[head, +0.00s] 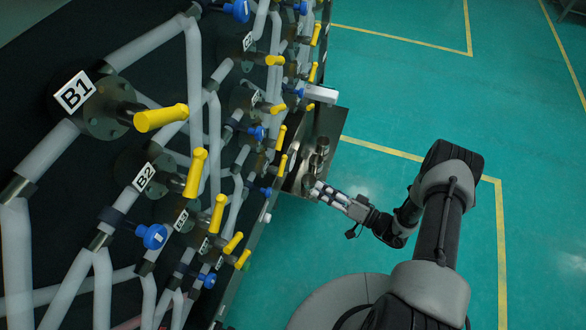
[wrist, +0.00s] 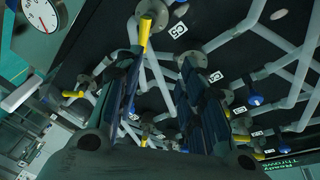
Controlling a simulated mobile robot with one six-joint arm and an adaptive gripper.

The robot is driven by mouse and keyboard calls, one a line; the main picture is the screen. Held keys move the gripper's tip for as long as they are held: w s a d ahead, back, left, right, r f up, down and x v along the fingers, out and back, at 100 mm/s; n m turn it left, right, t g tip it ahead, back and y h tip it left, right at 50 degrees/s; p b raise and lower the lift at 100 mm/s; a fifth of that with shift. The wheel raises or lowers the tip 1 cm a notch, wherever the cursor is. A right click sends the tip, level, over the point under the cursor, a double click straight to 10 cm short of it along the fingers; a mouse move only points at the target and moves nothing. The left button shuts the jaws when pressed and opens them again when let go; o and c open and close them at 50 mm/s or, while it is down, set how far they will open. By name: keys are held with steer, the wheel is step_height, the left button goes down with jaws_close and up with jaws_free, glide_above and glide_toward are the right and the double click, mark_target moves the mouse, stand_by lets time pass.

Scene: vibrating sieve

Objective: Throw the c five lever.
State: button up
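My gripper (wrist: 160,75) is open in the wrist view, with its two dark fingers apart and nothing held between them. A yellow lever (wrist: 145,36) on a round metal flange shows beyond the fingertips, at the top of the gap. A white label (wrist: 178,31) beside it seems to begin with C, perhaps C5, but its digit is hard to read. In the head view my gripper (head: 318,190) is at the right edge of the panel, near a metal box. I cannot tell which small lever there is c five.
The panel carries several yellow levers, including one by the B1 label (head: 75,91) and one by the B2 label (head: 145,178). Grey pipes and blue valve knobs (head: 152,236) crowd between them. A round gauge (wrist: 43,14) shows in the wrist view. Green floor (head: 420,110) lies open to the right.

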steer(key=w+a+f+t+h+b, duration=0.1)
steer(key=w+a+f+b, duration=0.1)
steer(key=w+a, duration=0.8)
steer(key=shift+a+f+m+b, duration=0.3)
steer(key=shift+a+f+m, duration=0.15)
steer(key=shift+a, duration=0.8)
steer(key=shift+f, duration=0.15)
steer(key=c, duration=0.8)
